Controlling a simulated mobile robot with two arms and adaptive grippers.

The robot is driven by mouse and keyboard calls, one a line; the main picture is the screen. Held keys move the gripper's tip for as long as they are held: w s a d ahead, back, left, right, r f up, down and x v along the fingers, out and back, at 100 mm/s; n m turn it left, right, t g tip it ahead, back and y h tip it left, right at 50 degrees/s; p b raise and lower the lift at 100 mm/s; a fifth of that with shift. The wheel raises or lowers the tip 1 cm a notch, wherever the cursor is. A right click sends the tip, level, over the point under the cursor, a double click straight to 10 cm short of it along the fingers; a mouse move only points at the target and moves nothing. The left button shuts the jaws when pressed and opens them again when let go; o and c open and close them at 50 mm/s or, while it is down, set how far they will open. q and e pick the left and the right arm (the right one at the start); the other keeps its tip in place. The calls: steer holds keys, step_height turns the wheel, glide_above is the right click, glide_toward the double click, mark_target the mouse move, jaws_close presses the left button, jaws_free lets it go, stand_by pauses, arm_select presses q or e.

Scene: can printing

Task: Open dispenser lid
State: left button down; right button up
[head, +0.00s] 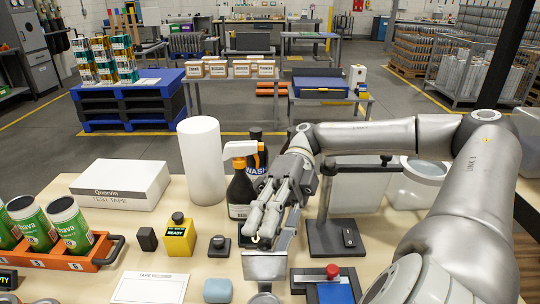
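My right gripper (268,235) reaches down from the right over the middle of the bench. Its grey fingers point down and toward me, just above a small metal piece (265,266) with a flat, slanted face. I cannot tell whether they touch it, or how far apart the fingers are. I cannot clearly tell which thing is the dispenser or its lid. A clear container (425,178) with a round pale top stands at the right, partly behind my arm. My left gripper is out of view.
A white cylinder (202,160), a tape box (120,184) and an orange rack (92,258) of green cans are to the left. A black stand (335,236) is close on the right.

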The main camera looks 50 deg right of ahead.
steer(key=shift+d+r, duration=0.1)
steer(key=shift+d, duration=0.1)
steer(key=v, duration=1.1)
steer(key=shift+d, duration=0.35)
steer(key=shift+w, duration=0.15)
